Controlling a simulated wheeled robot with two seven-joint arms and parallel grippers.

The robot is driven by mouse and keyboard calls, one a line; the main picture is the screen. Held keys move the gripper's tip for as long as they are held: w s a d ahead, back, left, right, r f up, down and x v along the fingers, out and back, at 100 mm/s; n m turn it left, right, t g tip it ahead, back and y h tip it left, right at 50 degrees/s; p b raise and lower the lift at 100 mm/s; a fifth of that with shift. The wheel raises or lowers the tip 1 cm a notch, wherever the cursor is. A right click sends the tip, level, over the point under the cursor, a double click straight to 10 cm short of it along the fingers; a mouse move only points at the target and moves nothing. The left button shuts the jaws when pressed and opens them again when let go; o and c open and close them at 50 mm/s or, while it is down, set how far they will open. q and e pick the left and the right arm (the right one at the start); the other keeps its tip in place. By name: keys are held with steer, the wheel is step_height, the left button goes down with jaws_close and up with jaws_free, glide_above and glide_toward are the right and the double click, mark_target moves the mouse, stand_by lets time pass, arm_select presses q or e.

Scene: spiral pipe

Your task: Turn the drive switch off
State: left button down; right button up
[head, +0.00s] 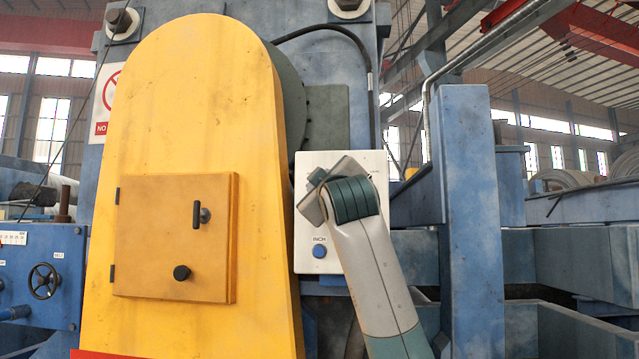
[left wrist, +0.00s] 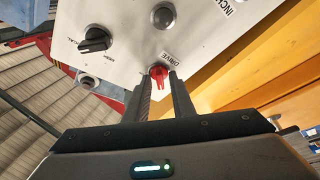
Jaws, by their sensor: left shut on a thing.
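The drive switch (left wrist: 158,72) is a small red knob beside the DRIVE label on a white control panel (left wrist: 120,30). In the left wrist view my left gripper (left wrist: 160,84) has its two dark fingers closed on either side of the red knob, shut on it. In the head view the white control panel (head: 310,262) is partly covered by my left arm, which hides the switch and the fingers. My right gripper is not in view.
A black selector knob (left wrist: 95,39) and a grey round button (left wrist: 163,16) sit on the same panel. A blue INCH button (head: 319,251) is low on it. A yellow guard (head: 190,110) stands close left, and a blue post (head: 470,200) right.

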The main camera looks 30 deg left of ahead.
arm_select(q)
steer(key=c, duration=1.9)
jaws_free()
steer(key=shift+o, duration=0.2)
steer(key=shift+s+d, duration=0.1)
steer(key=b+v, duration=0.8)
steer(key=v, duration=0.9)
steer(key=shift+f, duration=0.1)
